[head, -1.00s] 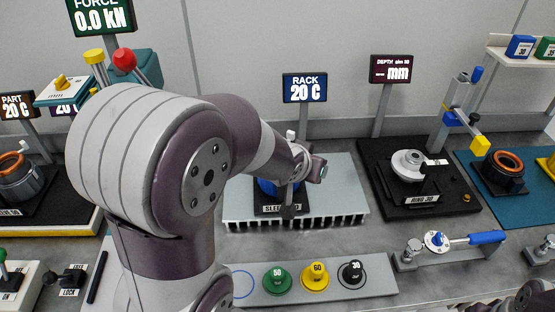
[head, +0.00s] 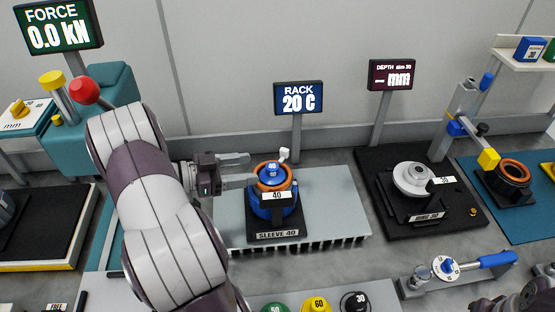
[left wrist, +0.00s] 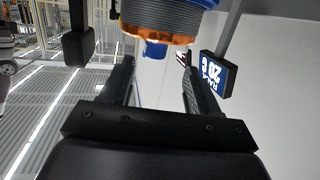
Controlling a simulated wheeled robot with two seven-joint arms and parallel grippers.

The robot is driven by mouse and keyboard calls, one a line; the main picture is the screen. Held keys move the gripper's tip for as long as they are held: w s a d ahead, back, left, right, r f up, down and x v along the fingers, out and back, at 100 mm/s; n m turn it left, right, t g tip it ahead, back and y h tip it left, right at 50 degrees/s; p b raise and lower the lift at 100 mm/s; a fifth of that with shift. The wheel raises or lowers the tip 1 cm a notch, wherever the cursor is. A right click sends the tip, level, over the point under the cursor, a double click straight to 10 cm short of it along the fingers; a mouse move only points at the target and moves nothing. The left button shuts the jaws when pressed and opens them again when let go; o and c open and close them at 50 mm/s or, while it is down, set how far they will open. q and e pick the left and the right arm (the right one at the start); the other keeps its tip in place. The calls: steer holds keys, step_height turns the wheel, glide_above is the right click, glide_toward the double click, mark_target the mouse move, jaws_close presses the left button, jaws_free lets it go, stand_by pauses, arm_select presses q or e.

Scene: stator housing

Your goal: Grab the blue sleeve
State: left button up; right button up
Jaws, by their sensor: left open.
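The blue sleeve (head: 289,208) stands upright on a black stand marked SLEEVE 40 (head: 277,234), on the grey rack (head: 335,205). An orange ring and a blue cap marked 40 (head: 271,173) show at its top. My left gripper (head: 250,170) is open and empty, just left of the sleeve's top, its fingers pointing right towards it. In the left wrist view, the sleeve (left wrist: 170,18) with its orange rim lies beyond the two spread fingers (left wrist: 160,80), not between them. Whether a fingertip touches it I cannot tell.
A small white-topped peg (head: 284,154) stands behind the sleeve. The RACK sign (head: 299,98) rises behind the rack. A black RING 30 fixture (head: 425,205) is to the right. Green, yellow and black knobs (head: 316,305) line the front. The rack's right part is clear.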

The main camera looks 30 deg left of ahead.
mark_target(272, 166)
arm_select(q)
steer(key=x, duration=0.7)
steer(key=shift+s+d+p, duration=0.15)
steer(key=shift+d+p, duration=0.2)
steer(key=shift+p, duration=0.05)
steer(key=shift+a, duration=0.1)
steer(key=shift+s+r, duration=0.1)
steer(key=c, duration=0.9)
jaws_close()
